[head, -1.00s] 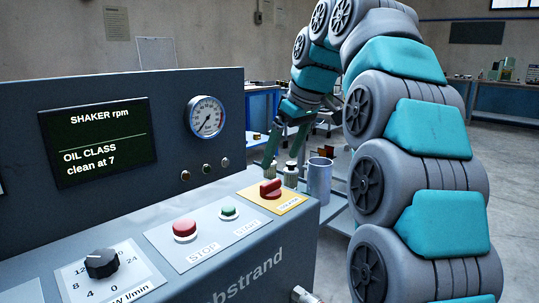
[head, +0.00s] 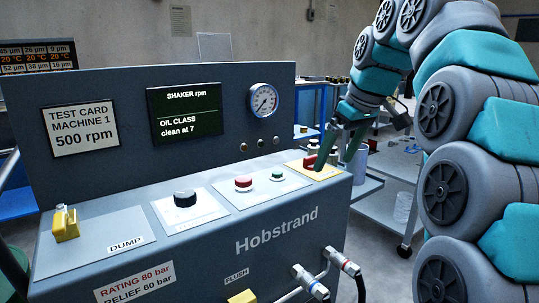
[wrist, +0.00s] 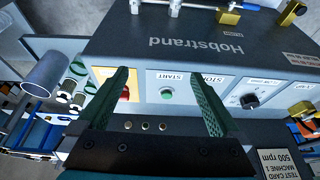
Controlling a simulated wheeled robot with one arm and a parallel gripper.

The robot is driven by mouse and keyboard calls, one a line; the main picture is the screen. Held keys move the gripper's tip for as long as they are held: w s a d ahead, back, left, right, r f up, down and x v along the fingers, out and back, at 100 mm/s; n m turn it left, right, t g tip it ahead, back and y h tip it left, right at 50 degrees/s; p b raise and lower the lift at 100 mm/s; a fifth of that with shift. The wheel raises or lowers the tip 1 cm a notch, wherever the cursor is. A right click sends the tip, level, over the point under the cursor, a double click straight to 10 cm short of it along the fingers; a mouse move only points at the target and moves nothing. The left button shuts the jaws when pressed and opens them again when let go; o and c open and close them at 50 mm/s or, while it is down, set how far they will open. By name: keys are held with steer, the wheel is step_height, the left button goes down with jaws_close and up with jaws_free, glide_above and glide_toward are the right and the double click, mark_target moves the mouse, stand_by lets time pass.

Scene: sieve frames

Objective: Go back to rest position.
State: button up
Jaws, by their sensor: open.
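My gripper (head: 338,150) is open and empty, with its two green fingers apart and pointing down near the right end of the grey Hobstrand machine panel (head: 275,222). In the head view it is just right of the red rotary switch (head: 310,160) on a yellow plate. In the wrist view the fingers (wrist: 160,76) straddle the green START button (wrist: 167,95) in the picture, and the left finger partly covers the red switch. I cannot tell whether a finger touches the panel.
A red STOP button (head: 243,183), black knob (head: 184,198) and yellow DUMP lever (head: 65,224) line the panel. A gauge (head: 264,99) sits on its upright back. Pipe fittings (head: 325,272) project in front. A trolley (head: 372,190) stands right; a grey cylinder (wrist: 45,74) shows in the wrist view.

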steer(key=s+f+m+g+h, duration=0.1)
steer(key=s+f+m+g, duration=0.1)
steer(key=s+f, duration=1.3)
steer(key=s+d+f+m+g+h, duration=0.1)
steer(key=s+f+m+g, duration=0.2)
steer(key=s+f, duration=1.2)
steer(key=s+m, duration=0.2)
steer(key=s, duration=0.3)
steer(key=shift+s+f+h, duration=0.2)
steer(key=shift+s+h, duration=0.1)
